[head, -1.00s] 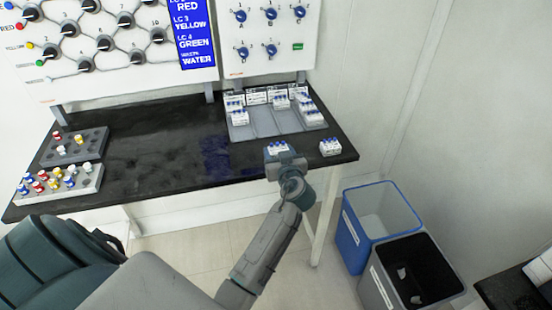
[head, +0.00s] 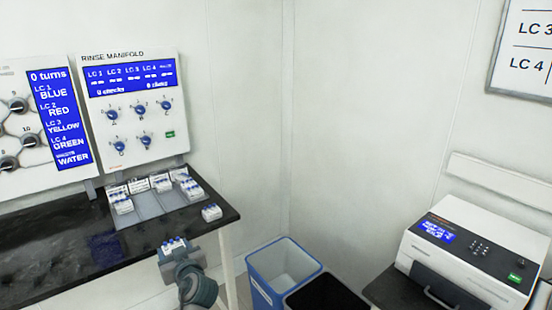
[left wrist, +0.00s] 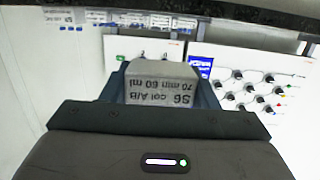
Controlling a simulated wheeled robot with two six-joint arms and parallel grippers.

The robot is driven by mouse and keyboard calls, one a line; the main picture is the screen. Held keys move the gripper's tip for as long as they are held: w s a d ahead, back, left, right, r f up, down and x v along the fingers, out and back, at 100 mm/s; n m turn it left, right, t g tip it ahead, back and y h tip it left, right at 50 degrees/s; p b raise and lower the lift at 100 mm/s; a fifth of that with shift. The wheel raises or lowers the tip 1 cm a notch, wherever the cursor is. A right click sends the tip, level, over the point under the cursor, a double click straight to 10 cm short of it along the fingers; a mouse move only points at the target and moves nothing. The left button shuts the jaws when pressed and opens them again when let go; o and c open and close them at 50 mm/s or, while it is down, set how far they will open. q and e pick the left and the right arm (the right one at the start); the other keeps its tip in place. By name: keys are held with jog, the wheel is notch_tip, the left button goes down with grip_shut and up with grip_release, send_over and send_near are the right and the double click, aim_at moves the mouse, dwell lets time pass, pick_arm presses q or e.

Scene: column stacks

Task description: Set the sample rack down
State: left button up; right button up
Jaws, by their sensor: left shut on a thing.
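My left gripper (head: 178,258) is shut on a small white sample rack (head: 173,244) with blue-topped vials, just off the front edge of the black bench (head: 62,238). In the left wrist view the rack (left wrist: 160,82) sits between the fingers (left wrist: 162,92); its label appears upside down and reads S6, col A/B, 70 min 60 ml. A grey tray (head: 152,206) on the bench holds several similar racks. Another small rack (head: 211,212) stands on the bench to the right of the tray. My right gripper is not in view.
A blue bin (head: 262,282) and a black-lined bin (head: 325,295) stand right of the bench. A white machine (head: 468,250) sits on a dark surface (head: 395,288) at far right. The rinse manifold panel (head: 130,110) rises behind the tray. Bench left of the tray looks clear.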

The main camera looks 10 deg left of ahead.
pick_arm(q)
jog(key=s+d+r+m+t+h, duration=0.1)
jog(key=s+d+m+t+h, duration=0.1)
jog(key=s+d+m+h, duration=0.45)
jog(key=s+d+r+m+t+h, duration=0.2)
jog(key=s+d+t+h, duration=0.15)
jog(key=d, duration=0.55)
jog(key=s+f+h, duration=0.1)
jog(key=s+f, duration=0.2)
jog(key=s, duration=0.7)
jog(key=shift+f+g, duration=0.2)
jog(key=shift+g, duration=0.25)
